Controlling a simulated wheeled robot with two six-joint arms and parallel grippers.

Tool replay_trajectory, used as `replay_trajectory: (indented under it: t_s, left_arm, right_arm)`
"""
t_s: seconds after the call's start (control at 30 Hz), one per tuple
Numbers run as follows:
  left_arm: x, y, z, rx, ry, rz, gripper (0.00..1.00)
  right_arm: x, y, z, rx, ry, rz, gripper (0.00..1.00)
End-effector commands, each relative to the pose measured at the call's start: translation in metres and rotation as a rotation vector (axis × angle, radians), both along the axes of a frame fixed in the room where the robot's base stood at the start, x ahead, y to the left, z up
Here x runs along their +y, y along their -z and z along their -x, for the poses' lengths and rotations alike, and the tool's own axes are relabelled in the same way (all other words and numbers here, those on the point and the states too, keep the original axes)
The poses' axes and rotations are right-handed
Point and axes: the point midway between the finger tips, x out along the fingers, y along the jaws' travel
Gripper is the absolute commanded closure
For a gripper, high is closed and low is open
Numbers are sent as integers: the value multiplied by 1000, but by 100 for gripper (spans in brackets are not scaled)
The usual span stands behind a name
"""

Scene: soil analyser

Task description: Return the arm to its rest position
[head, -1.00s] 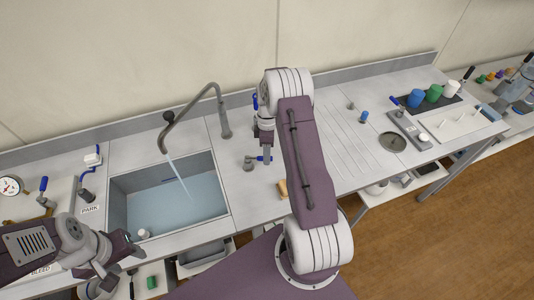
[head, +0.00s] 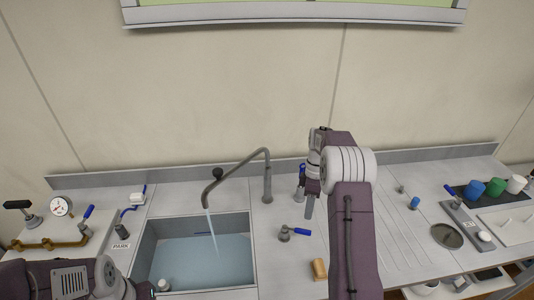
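My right arm reaches up over the counter. Its gripper (head: 309,207) points down above the counter, just behind and above the blue lever of a small grey valve (head: 284,234), with a visible gap in the picture. Its fingers are seen edge-on, so their opening does not show, and no held thing is visible. My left gripper (head: 143,289) is at the bottom left, in front of the sink, partly cut off by the frame edge. Its fingers are too unclear to judge.
A sink (head: 146,254) holds water, with a tap (head: 267,176) running into it. A tan block (head: 319,269) lies close to my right arm. A gauge (head: 60,207) and brass pipework stand at left. Blue, green and white cups (head: 473,190) stand at right.

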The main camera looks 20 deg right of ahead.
Motion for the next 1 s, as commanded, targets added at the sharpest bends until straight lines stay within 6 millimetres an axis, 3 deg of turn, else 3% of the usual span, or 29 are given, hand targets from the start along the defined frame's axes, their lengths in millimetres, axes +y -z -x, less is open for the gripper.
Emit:
replay_trajectory:
  t_s: [0.13, 0.27, 0.33, 0.47, 0.63, 0.8, 0.87, 1.0]
  left_arm:
    - [0, 1, 0, 0, 0, 0, 50]
    - [0, 4, 0, 0, 0, 0, 50]
    - [0, 6, 0, 0, 0, 0, 50]
    - [0, 8, 0, 0, 0, 0, 50]
    - [0, 12, 0, 0, 0, 0, 50]
    - [0, 12, 0, 0, 0, 0, 50]
    - [0, 12, 0, 0, 0, 0, 50]
    - [0, 12, 0, 0, 0, 0, 50]
  right_arm:
    - [7, -2, -4, -7, -19, 3, 61]
    - [37, -38, -17, -76, -96, 28, 61]
    - [68, -55, -2, -81, -159, 27, 61]
    - [114, -64, 35, -99, -159, 46, 61]
    - [154, -46, 102, -130, 77, 89, 61]
    - [162, -4, 172, -139, 561, 128, 61]
    - [161, 7, 181, -134, 715, 136, 61]
    - [161, 8, 165, -181, 935, 114, 61]
